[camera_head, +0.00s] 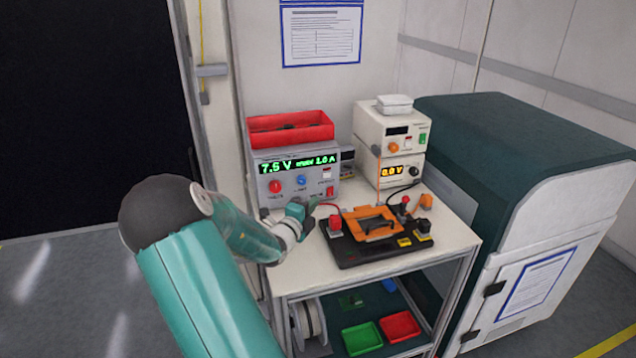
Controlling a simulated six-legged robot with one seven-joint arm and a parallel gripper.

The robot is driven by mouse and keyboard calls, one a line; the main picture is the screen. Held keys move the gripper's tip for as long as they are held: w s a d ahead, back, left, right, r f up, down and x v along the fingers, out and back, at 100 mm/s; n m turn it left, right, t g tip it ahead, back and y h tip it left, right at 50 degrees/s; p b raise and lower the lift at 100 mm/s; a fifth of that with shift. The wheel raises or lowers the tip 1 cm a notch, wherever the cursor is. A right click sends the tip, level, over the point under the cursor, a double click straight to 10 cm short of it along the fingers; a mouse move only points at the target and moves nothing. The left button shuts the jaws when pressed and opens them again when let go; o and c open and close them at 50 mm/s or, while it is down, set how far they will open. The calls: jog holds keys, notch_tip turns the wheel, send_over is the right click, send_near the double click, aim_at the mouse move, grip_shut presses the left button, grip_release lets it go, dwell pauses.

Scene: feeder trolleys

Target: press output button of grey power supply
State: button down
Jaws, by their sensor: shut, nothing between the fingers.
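The grey power supply (313,192) stands at the back left of the trolley top. Its green display reads about 7.5 V and 1.0 A. Its front has a red knob (275,187), a blue knob (301,180), a small white-and-red button (326,173) and a red switch (330,191). I cannot read which one is labelled output. My gripper (312,224) is shut and empty, just in front of the supply's lower front and below the knobs. It seems apart from the front panel, though the exact gap is hard to judge.
A red bin (290,129) sits on the grey supply. Cream power supplies (389,147) are stacked to the right. A black fixture (362,252) with an orange plate (372,224) lies right of my gripper. A large dark-green and white cabinet (530,170) stands right of the trolley.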

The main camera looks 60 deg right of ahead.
send_near(327, 174)
jog(key=s+d, duration=0.3)
jog(key=s, duration=0.1)
jog(key=w+d, duration=0.3)
jog(key=shift+w+d+f, duration=0.1)
jog(key=shift+d+f, duration=0.1)
jog(key=shift+d, duration=0.1)
jog(key=shift+w+d, duration=0.2)
jog(key=shift+d, duration=0.1)
jog(key=shift+w+d+r, duration=0.1)
jog(key=shift+w+r, duration=0.15)
jog(key=shift+w, duration=0.1)
jog(key=shift+s+f, duration=0.1)
jog(key=shift+s, duration=0.05)
